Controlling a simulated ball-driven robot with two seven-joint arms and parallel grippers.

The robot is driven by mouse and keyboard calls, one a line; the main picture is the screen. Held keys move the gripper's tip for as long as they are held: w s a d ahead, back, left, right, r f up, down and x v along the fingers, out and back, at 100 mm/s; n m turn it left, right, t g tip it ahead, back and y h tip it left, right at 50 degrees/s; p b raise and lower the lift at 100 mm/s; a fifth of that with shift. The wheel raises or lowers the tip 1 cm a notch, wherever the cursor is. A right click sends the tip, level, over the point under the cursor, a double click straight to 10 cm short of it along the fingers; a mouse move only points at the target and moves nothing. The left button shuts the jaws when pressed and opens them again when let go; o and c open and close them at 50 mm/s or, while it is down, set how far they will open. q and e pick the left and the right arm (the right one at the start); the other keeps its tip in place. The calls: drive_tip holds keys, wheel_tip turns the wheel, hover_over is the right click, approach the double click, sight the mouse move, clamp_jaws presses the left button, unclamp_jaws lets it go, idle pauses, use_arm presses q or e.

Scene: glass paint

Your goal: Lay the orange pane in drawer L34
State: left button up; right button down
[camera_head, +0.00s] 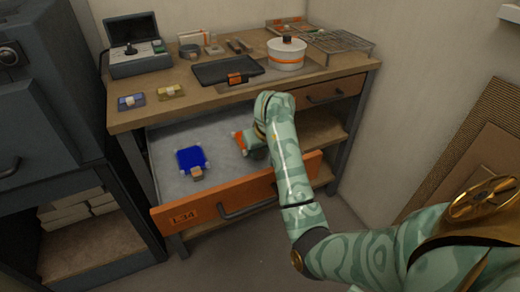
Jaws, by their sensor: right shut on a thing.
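Drawer L34 (285,182), with an orange front and a grey inside, is pulled out from the wooden workbench. A blue pane (191,159) with a small tan block at its edge lies in its left part. My right gripper (249,144) is over the right part of the drawer, shut on the orange pane (239,142). Only a small orange strip of that pane shows; the gripper and forearm hide the rest. I cannot tell whether the pane touches the drawer floor. My left gripper is not in view.
On the bench top are a black tray (225,70), a white pot (286,54), a wire rack (340,42), a case with a raised lid (138,58), and blue (131,101) and yellow (170,91) pieces. A dark cabinet (45,100) stands left. The drawer's middle is bare.

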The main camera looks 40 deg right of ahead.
idle(0.4)
drive_tip(key=c, duration=1.1)
unclamp_jaws()
drive_tip(key=shift+c, duration=0.2)
use_arm(q)
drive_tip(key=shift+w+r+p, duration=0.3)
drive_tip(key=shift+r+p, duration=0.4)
drive_tip(key=shift+p, duration=0.05)
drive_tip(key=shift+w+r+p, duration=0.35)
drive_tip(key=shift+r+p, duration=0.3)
drive_tip(key=shift+p, duration=0.15)
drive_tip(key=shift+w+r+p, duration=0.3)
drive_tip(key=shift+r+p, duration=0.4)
drive_tip(key=shift+p, duration=0.05)
use_arm(e)
drive_tip(key=shift+r, duration=3.5)
